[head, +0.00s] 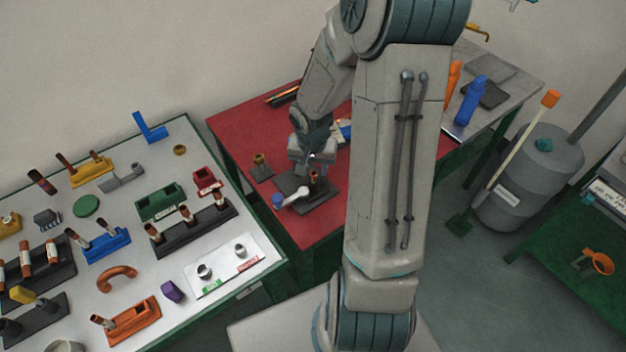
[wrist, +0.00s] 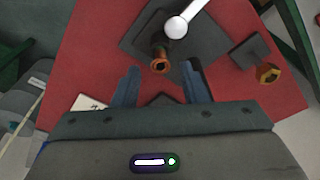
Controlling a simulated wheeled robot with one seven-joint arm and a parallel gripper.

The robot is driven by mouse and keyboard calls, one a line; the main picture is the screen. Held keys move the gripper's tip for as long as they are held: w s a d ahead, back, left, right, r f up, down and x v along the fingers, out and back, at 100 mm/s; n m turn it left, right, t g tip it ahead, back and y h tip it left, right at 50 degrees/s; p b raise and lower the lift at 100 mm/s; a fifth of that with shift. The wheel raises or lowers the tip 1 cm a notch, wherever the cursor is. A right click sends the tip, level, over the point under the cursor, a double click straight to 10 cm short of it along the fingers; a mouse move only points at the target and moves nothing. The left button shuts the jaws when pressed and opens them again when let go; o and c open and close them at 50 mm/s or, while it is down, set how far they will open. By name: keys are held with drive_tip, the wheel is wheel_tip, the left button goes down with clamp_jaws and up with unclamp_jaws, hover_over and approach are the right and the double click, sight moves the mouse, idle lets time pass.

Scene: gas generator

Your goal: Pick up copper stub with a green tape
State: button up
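A copper stub (wrist: 160,61) stands on a dark plate (wrist: 212,42) on the red table. It also shows in the head view (head: 314,177), just below my gripper. I see no green tape on it; its far side and lower part are partly hidden. My gripper (wrist: 160,70) is open, its two fingers apart on either side of the stub's near end. No contact with the stub is visible. In the head view my gripper (head: 313,167) points down over the plate, and my arm covers part of the scene.
A smaller dark block with a brass piece (wrist: 268,73) stands to the right. In the head view, the left table (head: 130,200) holds several coloured holders with copper stubs and a white tray (head: 228,278).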

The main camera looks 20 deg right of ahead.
sight(313, 174)
drive_tip(key=shift+w+d+f, duration=0.1)
drive_tip(key=shift+w+f, duration=0.05)
drive_tip(key=shift+f, duration=0.7)
drive_tip(key=shift+w+d+f, duration=0.1)
drive_tip(key=shift+w+f, duration=0.05)
drive_tip(key=shift+f, duration=0.65)
drive_tip(key=c, duration=0.8)
drive_tip(key=shift+r, duration=0.1)
